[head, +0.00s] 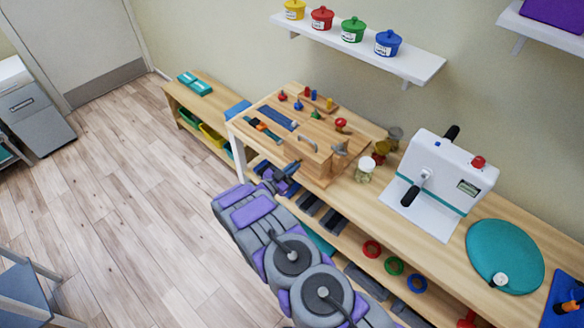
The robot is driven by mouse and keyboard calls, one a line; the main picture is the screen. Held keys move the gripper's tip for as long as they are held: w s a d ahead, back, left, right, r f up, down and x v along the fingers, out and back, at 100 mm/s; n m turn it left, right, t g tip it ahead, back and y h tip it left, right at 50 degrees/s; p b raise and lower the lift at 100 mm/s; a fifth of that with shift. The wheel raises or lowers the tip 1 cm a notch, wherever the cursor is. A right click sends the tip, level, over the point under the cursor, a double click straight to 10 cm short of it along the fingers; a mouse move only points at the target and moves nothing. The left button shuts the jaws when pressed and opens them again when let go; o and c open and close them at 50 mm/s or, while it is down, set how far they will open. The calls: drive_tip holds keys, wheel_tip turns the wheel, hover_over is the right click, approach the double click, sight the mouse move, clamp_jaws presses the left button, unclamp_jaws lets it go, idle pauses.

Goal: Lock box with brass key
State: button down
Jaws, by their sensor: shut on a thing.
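A wooden box (313,158) with a pale metal handle on its upper part stands on the wooden activity board at the left end of the bench. My arm reaches up from the bottom of the picture. My gripper (293,170) is at the near left side of the box, very close to it; I cannot tell whether it touches. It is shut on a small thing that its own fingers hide. I cannot make out the brass key or the box's keyhole.
The board (262,113) bears several colored pegs and knobs. Right of the box are jars (365,169), a white crank machine (437,182) and a teal disc (505,256). A shelf with colored pots (352,30) hangs above. The floor at left (120,190) is clear.

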drive_tip(key=shift+n, duration=1.1)
drive_tip(key=c, duration=1.3)
unclamp_jaws()
drive_tip(key=shift+w, duration=0.15)
drive_tip(key=p+v, duration=0.2)
drive_tip(key=v, duration=1.5)
drive_tip(key=shift+a, duration=0.15)
